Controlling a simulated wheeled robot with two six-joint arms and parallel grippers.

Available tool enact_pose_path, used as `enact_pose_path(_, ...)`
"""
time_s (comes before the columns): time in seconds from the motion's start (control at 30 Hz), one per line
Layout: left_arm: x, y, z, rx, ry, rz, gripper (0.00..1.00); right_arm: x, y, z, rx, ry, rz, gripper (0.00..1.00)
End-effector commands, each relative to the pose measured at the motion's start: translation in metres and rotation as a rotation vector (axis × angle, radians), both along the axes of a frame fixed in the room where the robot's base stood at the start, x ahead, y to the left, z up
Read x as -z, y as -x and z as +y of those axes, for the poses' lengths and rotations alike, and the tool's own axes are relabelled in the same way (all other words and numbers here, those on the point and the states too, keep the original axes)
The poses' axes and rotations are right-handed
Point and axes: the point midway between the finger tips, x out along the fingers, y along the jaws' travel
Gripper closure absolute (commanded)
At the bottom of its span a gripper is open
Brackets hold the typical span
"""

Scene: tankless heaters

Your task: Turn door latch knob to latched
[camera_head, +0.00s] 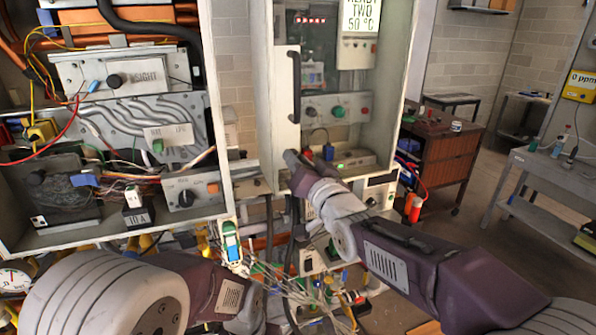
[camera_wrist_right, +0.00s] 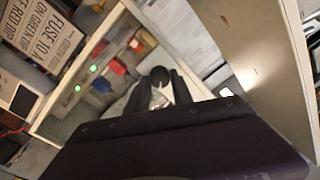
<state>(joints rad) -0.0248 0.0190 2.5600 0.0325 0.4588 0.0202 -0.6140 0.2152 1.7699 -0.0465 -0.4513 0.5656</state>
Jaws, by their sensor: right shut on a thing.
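The cabinet door (camera_head: 283,100) is a pale panel with a dark vertical handle (camera_head: 295,85). My right gripper (camera_head: 291,158) is at the lower part of this door, below the handle. In the right wrist view, the dark round door latch knob (camera_wrist_right: 160,75) shows between the fingers of my right gripper (camera_wrist_right: 161,90), which is shut on it. The knob's pointer and exact angle cannot be made out. In the head view the knob is hidden by the gripper.
An open cabinet (camera_head: 100,238) full of wires and modules stands at the left. Loose cables hang below the middle. A brown wooden cabinet (camera_head: 440,155) and a grey cart (camera_head: 545,165) stand at the right, with open floor between them.

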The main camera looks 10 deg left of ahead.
Motion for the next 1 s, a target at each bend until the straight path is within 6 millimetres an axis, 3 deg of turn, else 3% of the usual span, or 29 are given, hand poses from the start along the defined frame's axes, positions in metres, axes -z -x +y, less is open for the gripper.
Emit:
enact_pose_path(0.5, 0.046, 0.000, 0.000, 0.000, 0.000, 0.000, 0.64, 0.007, 0.000, 0.001, -0.001, -0.397, 0.274, 1.00)
enact_pose_path(1.0, 0.071, 0.000, 0.000, 0.000, 0.000, 0.000, 0.64, 0.005, 0.001, 0.002, -0.002, -0.659, 0.452, 1.00)
